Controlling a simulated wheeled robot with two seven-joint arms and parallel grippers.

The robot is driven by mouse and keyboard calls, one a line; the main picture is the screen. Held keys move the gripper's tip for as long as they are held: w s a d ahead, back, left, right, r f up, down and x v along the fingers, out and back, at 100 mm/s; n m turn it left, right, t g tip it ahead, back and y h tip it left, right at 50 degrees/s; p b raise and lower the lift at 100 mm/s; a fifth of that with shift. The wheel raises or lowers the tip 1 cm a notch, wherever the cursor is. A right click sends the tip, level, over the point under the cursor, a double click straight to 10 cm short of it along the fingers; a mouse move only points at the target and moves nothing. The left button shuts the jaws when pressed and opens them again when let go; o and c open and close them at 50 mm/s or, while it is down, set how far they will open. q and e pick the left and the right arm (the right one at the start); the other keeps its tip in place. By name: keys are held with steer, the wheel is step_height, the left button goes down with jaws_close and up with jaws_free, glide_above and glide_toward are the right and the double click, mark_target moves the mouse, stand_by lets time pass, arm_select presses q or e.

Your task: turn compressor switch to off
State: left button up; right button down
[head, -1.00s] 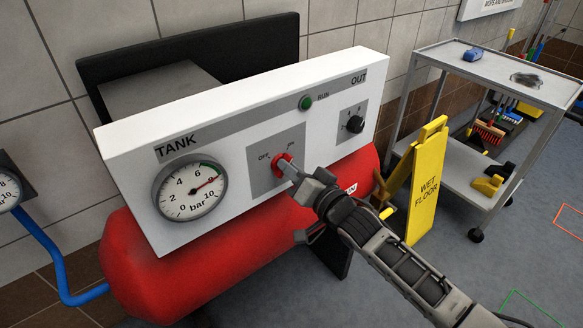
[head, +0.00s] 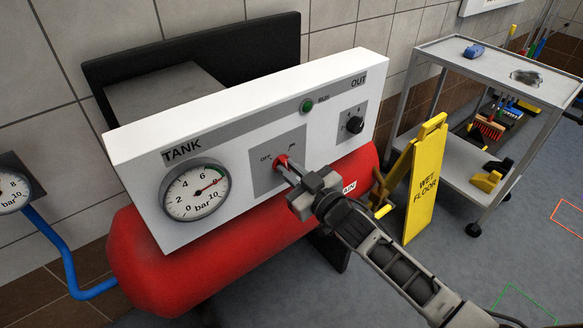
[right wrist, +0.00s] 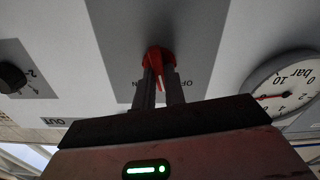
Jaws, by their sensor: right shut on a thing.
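The compressor's white panel (head: 330,88) carries a red switch knob (head: 282,161) on a grey plate, below the OFF and ON labels. The knob also shows in the right wrist view (right wrist: 158,56), with a pale mark pointing between the two labels, which appear upside down there. My right gripper (head: 289,168) is shut on the knob, one finger on each side of it. Its fingers show in the right wrist view (right wrist: 160,88) and hide part of the knob. My left gripper is not in view.
The tank gauge (head: 195,190) is left of the switch, and the green RUN lamp (head: 307,106) and black OUT knob (head: 354,125) are right of it. The red tank (head: 165,265) lies below. A yellow wet floor sign (head: 426,185) and a grey cart (head: 500,70) stand at right.

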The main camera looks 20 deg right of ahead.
steer(key=n, duration=0.6)
steer(key=shift+a, duration=0.1)
steer(key=shift+n, duration=0.4)
steer(key=c, duration=1.5)
jaws_free()
steer(key=shift+o, duration=0.2)
steer(key=b+v, duration=0.1)
steer(key=v, duration=1.5)
